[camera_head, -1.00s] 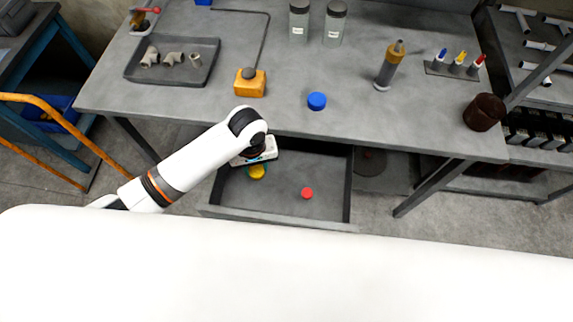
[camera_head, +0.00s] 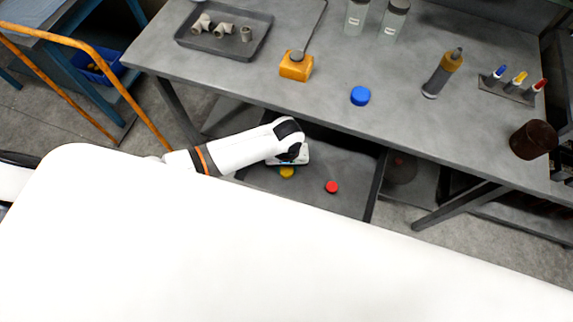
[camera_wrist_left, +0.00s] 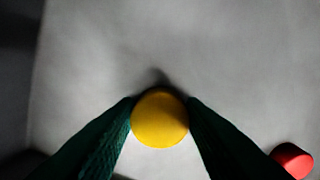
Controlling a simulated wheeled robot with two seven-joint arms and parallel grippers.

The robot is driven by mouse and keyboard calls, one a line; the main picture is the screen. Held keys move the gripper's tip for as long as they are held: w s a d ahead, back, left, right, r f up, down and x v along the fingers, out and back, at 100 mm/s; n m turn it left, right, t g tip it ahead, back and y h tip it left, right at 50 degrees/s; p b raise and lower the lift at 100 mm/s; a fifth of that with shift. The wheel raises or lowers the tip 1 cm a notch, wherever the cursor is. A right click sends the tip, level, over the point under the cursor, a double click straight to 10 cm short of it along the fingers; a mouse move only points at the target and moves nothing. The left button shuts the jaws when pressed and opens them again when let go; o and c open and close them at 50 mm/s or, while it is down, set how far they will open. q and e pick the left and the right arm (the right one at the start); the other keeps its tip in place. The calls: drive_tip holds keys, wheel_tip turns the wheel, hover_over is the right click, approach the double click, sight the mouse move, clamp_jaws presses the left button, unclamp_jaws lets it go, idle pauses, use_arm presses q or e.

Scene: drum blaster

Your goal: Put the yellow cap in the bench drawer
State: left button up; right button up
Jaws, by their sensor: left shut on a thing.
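The yellow cap (camera_head: 287,173) is a small round disc, within the open bench drawer (camera_head: 350,200). My left gripper (camera_head: 288,166) reaches down into the drawer. In the left wrist view its two dark green fingers (camera_wrist_left: 160,112) are shut on the sides of the yellow cap (camera_wrist_left: 160,118). A shadow lies close to the cap on the grey drawer floor; I cannot tell whether the cap touches it. A red cap (camera_head: 332,187) lies on the drawer floor to the right, and also shows in the left wrist view (camera_wrist_left: 293,160). My right gripper is out of view.
The grey bench top (camera_head: 310,110) stands above the drawer. It bears a blue cap (camera_head: 360,96), an orange block (camera_head: 296,66), a tray (camera_head: 262,50) of fittings, a syringe-like tube (camera_head: 443,73) and a brown pot (camera_head: 533,139). My white body hides the drawer's front.

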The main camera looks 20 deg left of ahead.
sight(287, 169)
use_arm(q)
drive_tip(key=shift+f, duration=0.1)
drive_tip(key=o, duration=0.9)
wheel_tip(287, 169, up, 12)
drive_tip(key=shift+r+p, duration=0.15)
drive_tip(key=shift+p, duration=0.45)
drive_tip(key=shift+r, duration=0.1)
